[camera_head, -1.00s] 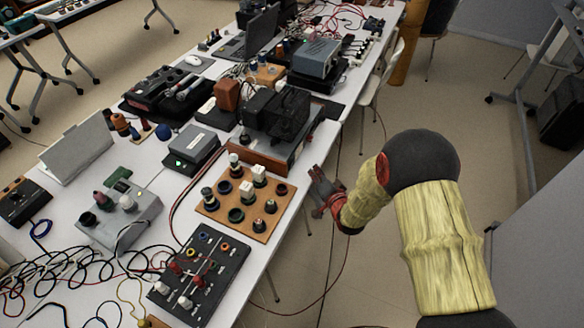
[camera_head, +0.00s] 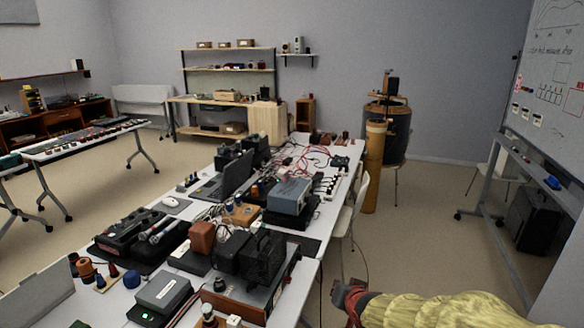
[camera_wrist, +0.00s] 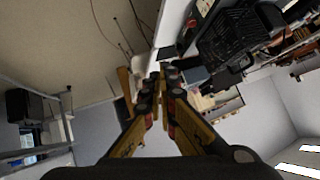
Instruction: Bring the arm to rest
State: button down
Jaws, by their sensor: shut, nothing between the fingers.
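My gripper (camera_head: 350,297) shows at the bottom of the head view, just off the right edge of the long white table (camera_head: 322,240). My arm, in a pale yellow cover, reaches in from the lower right. In the wrist view the fingers of my gripper (camera_wrist: 160,80) come together at their tips, shut with nothing between them. The rest of my arm lies outside the head view.
The table carries a black boxy device (camera_head: 265,258), a grey box (camera_head: 289,195), a laptop (camera_head: 232,175) and many cables. A chair (camera_head: 345,215) stands at its right side. A whiteboard (camera_head: 555,90) on a wheeled stand is at the right. Floor between is clear.

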jog(key=s+d+r+n+g+h, duration=0.1)
jog(key=s+d+r, duration=0.1)
jog(key=s+r, duration=0.3)
jog(key=s+d+r+g, duration=0.1)
jog(key=s+d+r, duration=0.2)
jog(key=s, duration=0.5)
jog(key=s+d+r+n+g, duration=0.1)
jog(key=s+r+n+g, duration=0.1)
jog(key=s, duration=1.7)
jog(key=shift+r+g, duration=0.15)
jog(key=shift+g, duration=0.25)
